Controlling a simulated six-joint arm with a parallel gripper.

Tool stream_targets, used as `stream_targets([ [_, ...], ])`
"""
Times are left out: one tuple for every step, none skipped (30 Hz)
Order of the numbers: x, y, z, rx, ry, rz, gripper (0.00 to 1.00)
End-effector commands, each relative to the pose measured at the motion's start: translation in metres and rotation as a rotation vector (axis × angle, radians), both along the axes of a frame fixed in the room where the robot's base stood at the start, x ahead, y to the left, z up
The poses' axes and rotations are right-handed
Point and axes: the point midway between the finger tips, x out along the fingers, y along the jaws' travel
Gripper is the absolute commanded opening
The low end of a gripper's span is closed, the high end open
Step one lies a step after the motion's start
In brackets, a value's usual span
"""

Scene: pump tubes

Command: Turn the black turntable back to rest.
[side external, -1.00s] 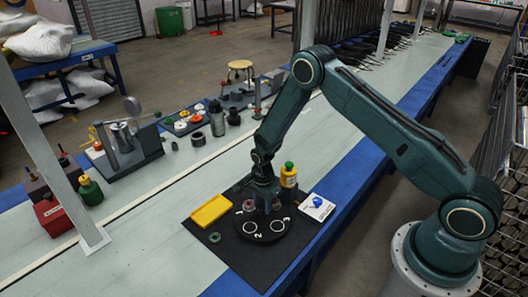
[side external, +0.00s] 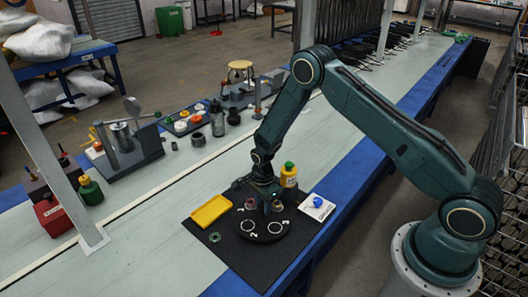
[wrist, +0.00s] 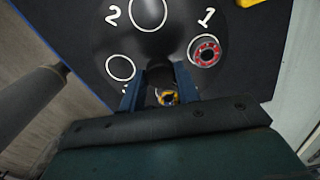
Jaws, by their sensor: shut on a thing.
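The black turntable (side external: 262,236) lies on a dark mat, with white numbers and ring marks on its top. A red-rimmed round part (wrist: 207,52) sits in the ring beside number 1. The rings by number 2 (wrist: 148,12) and at the left (wrist: 120,67) are empty. My gripper (wrist: 158,88) is low over the turntable, its two blue fingers closed on a dark upright handle (wrist: 159,72) of the turntable. A yellow part with a dark centre (wrist: 167,97) shows between the fingers, partly hidden. In the side view my gripper (side external: 264,202) hides the handle.
A yellow tray (side external: 211,211) and a green ring (side external: 214,237) lie left of the turntable. A yellow bottle with a green cap (side external: 289,175) stands close behind it. A white card with a blue item (side external: 317,206) lies at the right. Several parts stand farther back.

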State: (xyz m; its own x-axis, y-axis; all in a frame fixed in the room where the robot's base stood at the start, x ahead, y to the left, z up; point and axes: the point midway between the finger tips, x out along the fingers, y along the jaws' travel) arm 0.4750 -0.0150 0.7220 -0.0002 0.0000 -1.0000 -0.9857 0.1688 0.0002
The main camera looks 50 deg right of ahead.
Motion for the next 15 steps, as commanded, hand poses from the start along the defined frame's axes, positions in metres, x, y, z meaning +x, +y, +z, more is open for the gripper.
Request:
stream_targets([
  [0.0002, 0.0000, 0.0004, 0.000, 0.000, -0.022, 0.00],
  [0.0002, 0.0000, 0.0004, 0.000, 0.000, -0.038, 0.00],
  [0.0002, 0.0000, 0.0004, 0.000, 0.000, -0.057, 0.00],
  [0.0002, 0.0000, 0.0004, 0.000, 0.000, -0.072, 0.00],
  [0.0002, 0.0000, 0.0004, 0.000, 0.000, -0.087, 0.00],
  [0.0002, 0.0000, 0.0004, 0.000, 0.000, -0.107, 0.00],
  [0.0002, 0.0000, 0.0004, 0.000, 0.000, -0.123, 0.00],
  [0.0002, 0.0000, 0.0004, 0.000, 0.000, -0.137, 0.00],
  [0.0002, 0.0000, 0.0004, 0.000, 0.000, -0.158, 0.00],
  [0.0002, 0.0000, 0.0004, 0.000, 0.000, -0.172, 0.00],
  [0.0002, 0.0000, 0.0005, 0.000, 0.000, -0.188, 0.00],
  [0.0002, 0.0000, 0.0005, 0.000, 0.000, -0.207, 0.00],
  [0.0002, 0.0000, 0.0005, 0.000, 0.000, -0.223, 0.00],
  [0.0002, 0.0000, 0.0005, 0.000, 0.000, -0.237, 0.00],
  [0.0002, 0.0000, 0.0005, 0.000, 0.000, -0.258, 0.00],
])
